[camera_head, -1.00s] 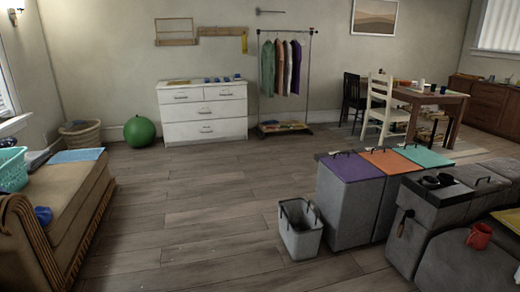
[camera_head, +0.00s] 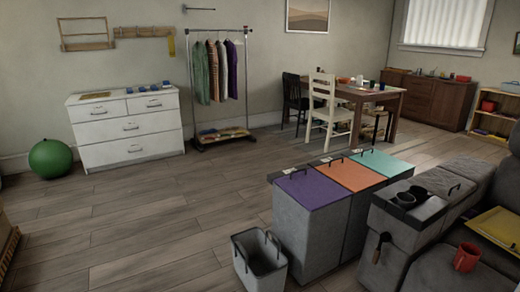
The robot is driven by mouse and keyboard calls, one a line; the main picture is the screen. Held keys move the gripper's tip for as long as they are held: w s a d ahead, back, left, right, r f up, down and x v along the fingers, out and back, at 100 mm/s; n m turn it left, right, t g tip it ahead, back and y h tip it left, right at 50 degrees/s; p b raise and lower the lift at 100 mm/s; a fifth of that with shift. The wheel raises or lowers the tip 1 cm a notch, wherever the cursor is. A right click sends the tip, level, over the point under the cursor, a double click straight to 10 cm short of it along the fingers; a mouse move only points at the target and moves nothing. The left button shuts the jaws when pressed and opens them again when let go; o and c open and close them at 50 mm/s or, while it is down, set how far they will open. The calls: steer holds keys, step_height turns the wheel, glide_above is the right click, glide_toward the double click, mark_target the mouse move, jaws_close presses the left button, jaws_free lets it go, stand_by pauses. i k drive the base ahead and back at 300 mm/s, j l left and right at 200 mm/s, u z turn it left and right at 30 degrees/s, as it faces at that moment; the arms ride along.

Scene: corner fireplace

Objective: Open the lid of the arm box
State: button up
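The arm box (camera_head: 403,226) is a grey upholstered block in the sofa at the right of the head view. Its top has a black panel with two dark cup holders (camera_head: 410,195) at the near end. Behind them lies a padded grey lid (camera_head: 438,180) with a small black handle (camera_head: 454,190) at its right side. The lid looks shut, lying flat. A dark-handled item (camera_head: 380,247) hangs on the near face. My gripper is not in view.
Bins with purple (camera_head: 312,188), orange (camera_head: 347,174) and teal (camera_head: 382,163) lids stand left of the arm box. An open grey basket (camera_head: 259,262) is on the floor.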

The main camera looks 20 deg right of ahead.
mark_target(450, 187)
steer(key=i+z, duration=0.35)
steer(key=i, duration=0.15)
steer(key=i+z, duration=0.4)
steer(key=i, duration=0.15)
steer(key=i+z, duration=0.4)
steer(key=i+j+z, duration=0.1)
steer(key=i+z, duration=0.3)
steer(key=i, duration=0.15)
steer(key=i+l+z, duration=0.3)
steer(key=i, duration=0.2)
steer(key=i+z, duration=0.3)
steer(key=i, duration=0.25)
